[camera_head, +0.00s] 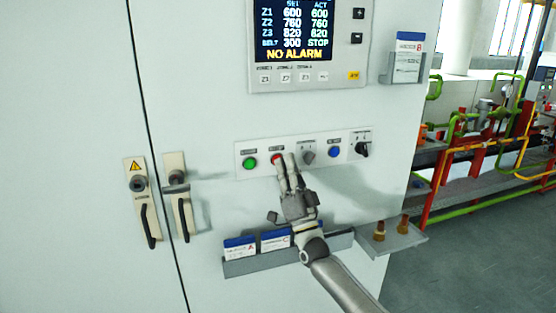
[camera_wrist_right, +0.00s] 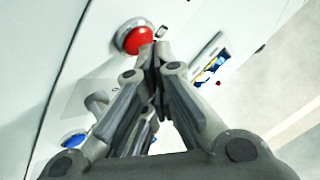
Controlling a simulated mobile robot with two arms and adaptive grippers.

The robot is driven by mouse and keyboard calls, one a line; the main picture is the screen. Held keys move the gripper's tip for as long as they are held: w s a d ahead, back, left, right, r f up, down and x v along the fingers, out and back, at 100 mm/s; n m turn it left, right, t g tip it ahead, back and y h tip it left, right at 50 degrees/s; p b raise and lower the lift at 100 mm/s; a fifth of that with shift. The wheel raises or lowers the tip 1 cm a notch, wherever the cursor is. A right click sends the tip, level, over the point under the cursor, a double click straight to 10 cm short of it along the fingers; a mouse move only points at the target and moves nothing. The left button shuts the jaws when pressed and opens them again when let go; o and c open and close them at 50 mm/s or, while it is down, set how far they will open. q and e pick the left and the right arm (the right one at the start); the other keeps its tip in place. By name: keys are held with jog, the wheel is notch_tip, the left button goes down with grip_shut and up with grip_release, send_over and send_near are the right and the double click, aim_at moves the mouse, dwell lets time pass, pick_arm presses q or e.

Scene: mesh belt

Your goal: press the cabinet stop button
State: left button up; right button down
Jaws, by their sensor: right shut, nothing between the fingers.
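The red stop button (camera_head: 276,159) sits on the cabinet's white button strip (camera_head: 241,172), just right of the green button (camera_head: 250,163). In the right wrist view the red button (camera_wrist_right: 134,38) shows as a round cap in a pale ring, just beyond the fingertips. My right gripper (camera_head: 286,160) is shut and empty, its fingertips at the lower right edge of the red button. I cannot tell whether they touch it. In the right wrist view the gripper's tips (camera_wrist_right: 152,55) meet just below the button. My left gripper is not in view.
Further right on the strip are a grey knob (camera_head: 308,157), a blue button (camera_head: 334,152) and a black switch (camera_head: 362,149). The display (camera_head: 294,28) above reads STOP for the belt. A card rack (camera_head: 245,268) and a small shelf (camera_head: 393,243) jut out below.

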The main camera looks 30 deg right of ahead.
jog(key=shift+s+a, duration=0.1)
jog(key=shift+s, duration=0.45)
jog(key=s+p, duration=0.1)
jog(key=s, duration=0.1)
jog(key=s+a+p, duration=0.1)
jog(key=s+p, duration=0.1)
jog(key=shift+s+a, duration=0.1)
jog(key=shift+s, duration=0.3)
jog(key=shift+y, duration=0.3)
